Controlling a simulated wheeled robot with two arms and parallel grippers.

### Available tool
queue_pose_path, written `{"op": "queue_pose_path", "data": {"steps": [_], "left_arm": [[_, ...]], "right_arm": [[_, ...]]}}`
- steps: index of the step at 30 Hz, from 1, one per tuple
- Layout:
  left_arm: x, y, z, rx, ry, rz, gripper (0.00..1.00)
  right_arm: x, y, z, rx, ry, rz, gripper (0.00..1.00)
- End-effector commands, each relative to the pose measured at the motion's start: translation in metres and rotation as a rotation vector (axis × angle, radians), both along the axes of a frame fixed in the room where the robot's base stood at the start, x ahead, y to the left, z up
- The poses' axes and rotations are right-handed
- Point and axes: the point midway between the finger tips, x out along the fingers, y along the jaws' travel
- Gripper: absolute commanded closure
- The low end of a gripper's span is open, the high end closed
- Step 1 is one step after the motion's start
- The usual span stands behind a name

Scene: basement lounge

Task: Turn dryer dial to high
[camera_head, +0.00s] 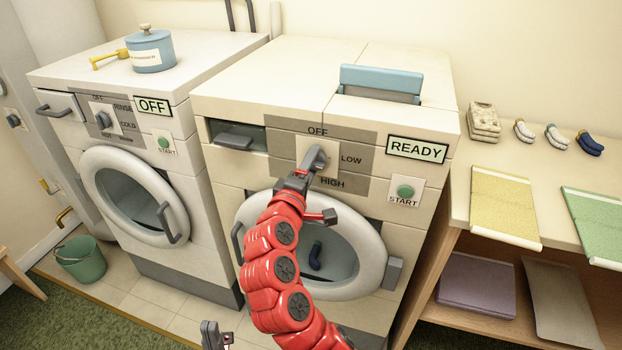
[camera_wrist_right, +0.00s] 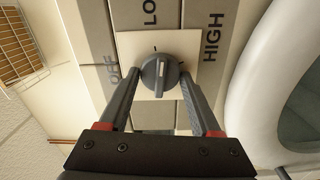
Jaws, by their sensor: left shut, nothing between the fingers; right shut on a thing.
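The dryer (camera_head: 280,83) has a grey dial (camera_head: 318,158) on a pale plate, with OFF above, LOW to the right and HIGH below. In the right wrist view the dial (camera_wrist_right: 160,76) sits between my fingers, its raised grip and pale mark lined up roughly toward LOW. My right gripper (camera_head: 304,172) is at the end of the red arm and shut on the dial; it also shows in the right wrist view (camera_wrist_right: 159,88). It hides part of the dial and lettering in the head view. My left gripper (camera_head: 214,338) is shut and empty at the bottom edge, away from the dryer.
The dryer's READY display (camera_head: 417,149) and START button (camera_head: 405,192) are right of the dial. The round door (camera_head: 372,240) is below. A washer (camera_head: 150,200) stands left. A shelf (camera_head: 555,190) with folded cloths and socks stands right.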

Motion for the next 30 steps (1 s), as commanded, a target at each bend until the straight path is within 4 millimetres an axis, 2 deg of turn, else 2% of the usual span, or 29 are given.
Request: {"op": "queue_pose_path", "data": {"steps": [1,12,21,30], "left_arm": [[0.0,0.0,-0.014,0.0,0.0,0.0,1.0],[0.0,0.0,-0.061,0.0,0.0,0.0,1.0],[0.0,0.0,-0.097,0.0,0.0,0.0,1.0],[0.0,0.0,-0.125,0.0,0.0,0.0,1.0]], "right_arm": [[0.0,-0.001,-0.007,0.042,-0.014,-0.001,0.91],[0.0,0.0,-0.006,0.375,-0.122,0.002,0.91],[0.0,-0.001,-0.005,0.644,-0.21,0.0,0.91],[0.0,-0.001,-0.003,0.874,-0.283,0.0,0.91]]}}
